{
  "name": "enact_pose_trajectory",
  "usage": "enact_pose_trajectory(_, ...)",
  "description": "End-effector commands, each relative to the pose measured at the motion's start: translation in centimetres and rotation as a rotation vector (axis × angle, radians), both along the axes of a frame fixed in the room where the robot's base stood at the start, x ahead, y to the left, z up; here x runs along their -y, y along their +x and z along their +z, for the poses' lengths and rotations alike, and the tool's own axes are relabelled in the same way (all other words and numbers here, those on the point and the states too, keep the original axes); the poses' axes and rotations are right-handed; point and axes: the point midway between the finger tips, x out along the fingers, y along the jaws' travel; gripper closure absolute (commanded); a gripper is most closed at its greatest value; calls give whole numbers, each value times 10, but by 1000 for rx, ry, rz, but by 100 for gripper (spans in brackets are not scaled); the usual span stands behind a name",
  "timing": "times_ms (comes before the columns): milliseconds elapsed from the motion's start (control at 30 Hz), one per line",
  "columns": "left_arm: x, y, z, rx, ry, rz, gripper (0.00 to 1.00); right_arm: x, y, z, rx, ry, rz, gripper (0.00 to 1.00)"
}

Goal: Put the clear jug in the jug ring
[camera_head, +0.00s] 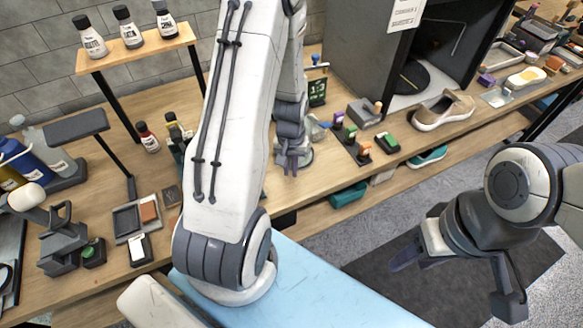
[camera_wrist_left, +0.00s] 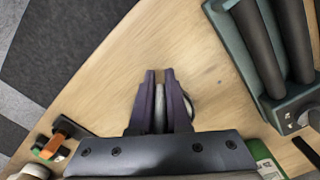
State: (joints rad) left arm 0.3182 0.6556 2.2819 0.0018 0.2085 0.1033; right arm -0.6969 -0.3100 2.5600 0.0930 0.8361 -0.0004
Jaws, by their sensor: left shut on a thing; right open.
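My left gripper (camera_head: 291,163) points down over the middle of the wooden bench, and it shows in the left wrist view (camera_wrist_left: 160,76). Its purple fingers are shut on a thin pale strip, apparently the handle of the clear jug. A small, pale, rounded edge of the jug (camera_wrist_left: 190,104) shows beside the right finger; the rest is hidden by the gripper. In the head view a clear, pale shape (camera_head: 316,129) shows just right of the gripper, perhaps the jug. I cannot make out the jug ring. My right gripper (camera_head: 456,282) is open and empty above the floor at right.
A teal rack with dark rollers (camera_wrist_left: 235,55) stands close to the left gripper. Stamp-like brushes (camera_head: 364,151), a tan sneaker (camera_head: 442,110) and a dark booth (camera_head: 440,55) are to the right. Bottles stand on a raised shelf (camera_head: 135,50). Bare bench (camera_wrist_left: 130,40) lies before the fingertips.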

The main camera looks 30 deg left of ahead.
Motion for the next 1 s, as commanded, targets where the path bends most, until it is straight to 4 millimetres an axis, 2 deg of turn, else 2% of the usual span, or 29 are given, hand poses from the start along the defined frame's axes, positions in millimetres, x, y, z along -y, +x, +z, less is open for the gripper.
enact_pose_trajectory(33, 0, 0, -3, 0, 0, 0, 100, 0, 0, -3, 0, 0, 0, 50)
enact_pose_trajectory(100, 0, 0, -2, 0, 0, 0, 66, 0, 0, -2, 0, 0, 0, 50)
enact_pose_trajectory(133, 0, 0, -2, 0, 0, 0, 55, 0, 0, -1, 0, 0, 0, 50)
enact_pose_trajectory(433, 0, 0, -1, 0, 0, -1, 55, 0, 0, -1, 0, 0, 0, 50)
enact_pose_trajectory(567, 0, 1, 5, 3, 1, 0, 55, 0, 0, 1, 0, 0, 0, 50)
enact_pose_trajectory(667, -1, 2, 18, 6, 2, 0, 55, 0, 0, -1, 0, 0, 0, 50)
enact_pose_trajectory(1000, -1, 2, 88, 8, 2, 0, 55, 0, 0, -5, 0, 0, 0, 50)
